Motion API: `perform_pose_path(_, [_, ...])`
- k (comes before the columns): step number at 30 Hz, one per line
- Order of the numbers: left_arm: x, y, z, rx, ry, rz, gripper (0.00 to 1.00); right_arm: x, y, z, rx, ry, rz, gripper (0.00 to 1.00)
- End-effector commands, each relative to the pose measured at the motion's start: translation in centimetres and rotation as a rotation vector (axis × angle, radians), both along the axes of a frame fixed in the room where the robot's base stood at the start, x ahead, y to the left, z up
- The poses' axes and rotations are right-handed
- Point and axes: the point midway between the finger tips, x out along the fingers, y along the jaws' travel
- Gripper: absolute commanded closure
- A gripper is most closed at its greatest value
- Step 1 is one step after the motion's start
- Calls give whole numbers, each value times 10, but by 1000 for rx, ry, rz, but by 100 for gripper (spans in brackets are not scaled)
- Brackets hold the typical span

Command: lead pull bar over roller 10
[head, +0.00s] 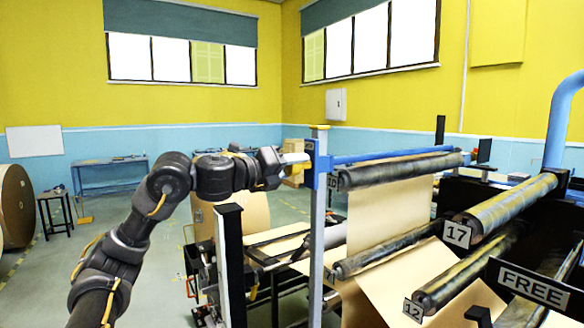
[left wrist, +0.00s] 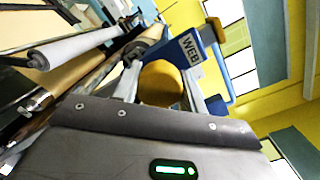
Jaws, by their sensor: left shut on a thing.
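The pull bar (head: 395,154) is a long blue bar with a blue end block (head: 322,165). In the left wrist view its end block (left wrist: 212,65) carries a WEB label. My left gripper (head: 297,158) is shut on the bar's yellow-brown knob (left wrist: 162,83), which sits between the fingers. The bar lies roughly level, just above and behind a dark roller (head: 395,170) whose partly hidden end tag seems to read 10. Whether bar and roller touch, I cannot tell. Brown kraft paper (head: 390,215) hangs below this roller. My right gripper is out of view.
A grey upright post (head: 318,235) stands near the gripper. Rollers tagged 17 (head: 505,208) and 12 (head: 465,275) and a FREE sign (head: 532,285) are at the right. A kraft roll (head: 245,213) is behind the frame. Open floor lies at the left.

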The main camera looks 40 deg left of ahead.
Motion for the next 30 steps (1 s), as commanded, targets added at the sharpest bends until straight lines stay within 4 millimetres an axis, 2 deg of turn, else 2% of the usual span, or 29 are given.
perform_pose_path(15, [-10,-37,-28,3,5,-3,94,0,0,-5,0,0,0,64])
perform_pose_path(30, [-11,-41,-31,2,5,-2,94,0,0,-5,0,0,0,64])
